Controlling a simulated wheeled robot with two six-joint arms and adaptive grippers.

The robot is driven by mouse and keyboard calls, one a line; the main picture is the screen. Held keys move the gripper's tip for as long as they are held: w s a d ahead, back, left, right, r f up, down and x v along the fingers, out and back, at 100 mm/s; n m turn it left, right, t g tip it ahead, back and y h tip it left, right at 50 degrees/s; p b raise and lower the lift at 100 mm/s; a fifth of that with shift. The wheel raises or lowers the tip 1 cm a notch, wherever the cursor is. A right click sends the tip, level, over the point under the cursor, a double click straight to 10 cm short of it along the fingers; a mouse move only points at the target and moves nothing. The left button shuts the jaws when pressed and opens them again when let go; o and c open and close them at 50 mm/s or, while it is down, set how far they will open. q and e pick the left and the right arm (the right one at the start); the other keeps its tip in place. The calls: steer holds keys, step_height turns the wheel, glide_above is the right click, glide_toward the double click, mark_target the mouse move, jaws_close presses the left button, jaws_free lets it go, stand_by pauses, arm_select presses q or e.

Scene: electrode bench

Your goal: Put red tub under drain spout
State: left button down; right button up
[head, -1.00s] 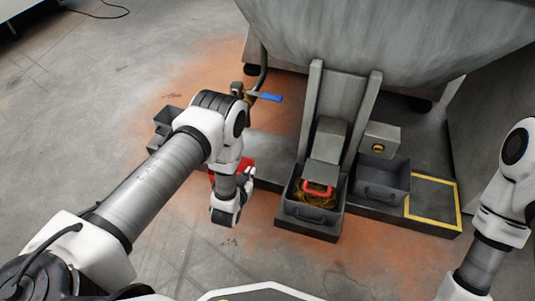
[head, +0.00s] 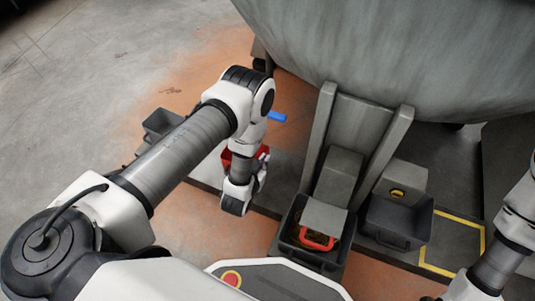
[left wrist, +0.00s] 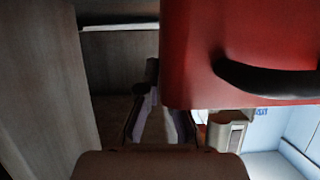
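The red tub (head: 228,157) shows in the head view in part behind my left gripper (head: 240,195), which hides much of it. In the left wrist view the tub (left wrist: 200,50) is close, a red wall with a dark curved handle (left wrist: 262,82). My left fingers (left wrist: 160,120) come close together at its edge and seem shut on it; the exact contact is hidden. The blue lever (head: 278,117) of the drain is just beyond my left arm. My arm hides the spout, so I cannot tell whether the tub is under it. My right gripper is out of view.
A large grey vessel (head: 400,60) overhangs the back. A dark bin (head: 318,262) holding a red-handled item stands in front of the chute. Another dark bin (head: 395,222) and a yellow-outlined area (head: 455,245) lie right. A grey bin (head: 160,122) stands left.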

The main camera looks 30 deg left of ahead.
arm_select(q)
steer(key=shift+s+r, duration=0.15)
steer(key=shift+s, duration=0.05)
steer(key=c, duration=1.4)
jaws_free()
steer(key=shift+o, duration=0.4)
steer(key=s+r+g+p, duration=0.3)
steer(key=s+g, duration=0.3)
steer(key=s, duration=0.7)
steer(key=s+r+g+h+p, duration=0.1)
steer(key=s+r+g+p, duration=0.2)
steer(key=s+g, duration=0.4)
steer(key=s+d+r, duration=0.1)
steer(key=s, duration=0.6)
steer(key=shift+r+g, duration=0.3)
steer(key=shift+r, duration=0.05)
steer(key=shift+s, duration=0.1)
